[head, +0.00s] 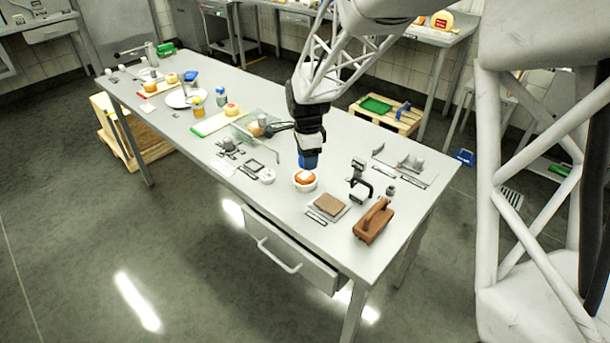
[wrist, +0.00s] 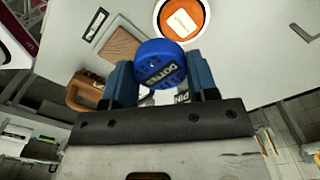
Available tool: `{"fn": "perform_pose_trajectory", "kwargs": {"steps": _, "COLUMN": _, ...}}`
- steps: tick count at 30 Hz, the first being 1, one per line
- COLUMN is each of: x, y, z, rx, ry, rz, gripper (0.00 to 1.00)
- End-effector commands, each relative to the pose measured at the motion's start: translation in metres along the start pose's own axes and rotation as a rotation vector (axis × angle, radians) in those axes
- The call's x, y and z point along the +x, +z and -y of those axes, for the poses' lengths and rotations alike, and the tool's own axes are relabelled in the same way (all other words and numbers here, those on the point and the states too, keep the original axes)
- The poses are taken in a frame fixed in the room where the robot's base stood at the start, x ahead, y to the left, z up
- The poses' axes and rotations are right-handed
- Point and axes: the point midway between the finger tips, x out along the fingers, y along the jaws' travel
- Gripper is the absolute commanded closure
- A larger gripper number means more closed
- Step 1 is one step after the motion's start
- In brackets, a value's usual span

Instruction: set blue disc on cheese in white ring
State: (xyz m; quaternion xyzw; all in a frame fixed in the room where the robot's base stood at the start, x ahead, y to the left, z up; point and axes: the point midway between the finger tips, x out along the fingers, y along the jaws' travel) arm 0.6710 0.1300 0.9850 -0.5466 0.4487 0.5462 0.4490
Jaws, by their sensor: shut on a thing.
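My gripper (head: 308,158) points down over the front part of the table. In the wrist view its two blue fingers (wrist: 160,82) are shut on the blue disc (wrist: 160,62), which has raised lettering on its face. The orange cheese (head: 305,177) sits inside the white ring (head: 304,187) on the table, just below my gripper in the head view. In the wrist view the cheese (wrist: 181,20), with a pale label on top, lies beyond the disc, up and to the right. In the head view the fingers largely hide the disc.
A brown square on a grey plate (head: 328,205) and a brown wooden block with a handle (head: 373,221) lie to the right. A black clamp-like stand (head: 360,180) is close by. A clear tray (head: 256,126) stands behind left. The table's front edge is near the ring.

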Motion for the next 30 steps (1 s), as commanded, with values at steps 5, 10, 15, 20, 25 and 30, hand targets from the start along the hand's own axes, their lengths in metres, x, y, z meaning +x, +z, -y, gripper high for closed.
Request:
{"fn": "perform_pose_trajectory", "kwargs": {"steps": 5, "x": 0.002, "y": 0.000, "z": -0.043, "rx": 0.000, "ry": 0.001, "rz": 0.000, "gripper": 0.70}}
{"fn": "perform_pose_trajectory", "kwargs": {"steps": 10, "x": 0.005, "y": 0.000, "z": -0.081, "rx": 0.000, "ry": 0.000, "rz": 0.000, "gripper": 0.70}}
{"fn": "perform_pose_trajectory", "kwargs": {"steps": 15, "x": 0.009, "y": 0.000, "z": -0.110, "rx": 0.000, "ry": 0.001, "rz": 0.000, "gripper": 0.70}}
{"fn": "perform_pose_trajectory", "kwargs": {"steps": 20, "x": 0.011, "y": 0.000, "z": -0.125, "rx": 0.000, "ry": 0.000, "rz": 0.000, "gripper": 0.70}}
{"fn": "perform_pose_trajectory", "kwargs": {"steps": 25, "x": 0.013, "y": 0.000, "z": -0.130, "rx": 0.000, "ry": 0.000, "rz": 0.000, "gripper": 0.70}}
{"fn": "perform_pose_trajectory", "kwargs": {"steps": 30, "x": 0.013, "y": 0.000, "z": -0.130, "rx": 0.000, "ry": 0.000, "rz": 0.000, "gripper": 0.70}}
